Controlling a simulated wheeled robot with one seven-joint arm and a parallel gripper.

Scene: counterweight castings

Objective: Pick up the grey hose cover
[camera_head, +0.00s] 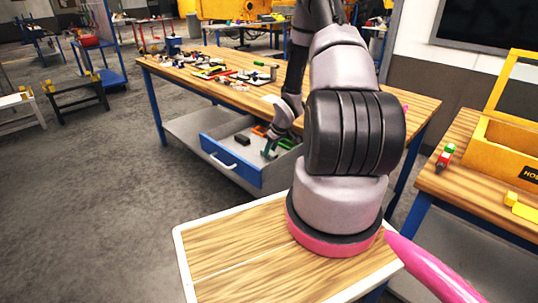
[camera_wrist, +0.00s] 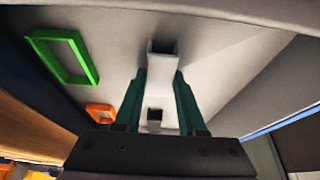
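A grey channel-shaped piece (camera_wrist: 163,47), which looks like the grey hose cover, lies in the open drawer (camera_head: 232,170). In the wrist view it sits between and just beyond my fingertips. A smaller grey part (camera_wrist: 155,115) shows lower between the fingers; I cannot tell whether it belongs to the same piece. My gripper (camera_wrist: 160,78) has dark green fingers set apart, with no clear contact on the grey piece. In the head view my gripper (camera_head: 270,148) reaches down into the drawer, and the grey piece cannot be made out there.
A green frame (camera_wrist: 88,55) and an orange piece (camera_wrist: 101,112) lie left of my fingers in the wrist view. A dark block (camera_head: 242,139) is in the drawer. The wooden workbench (camera_head: 225,93) stands above the drawer, and its top holds several small parts.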

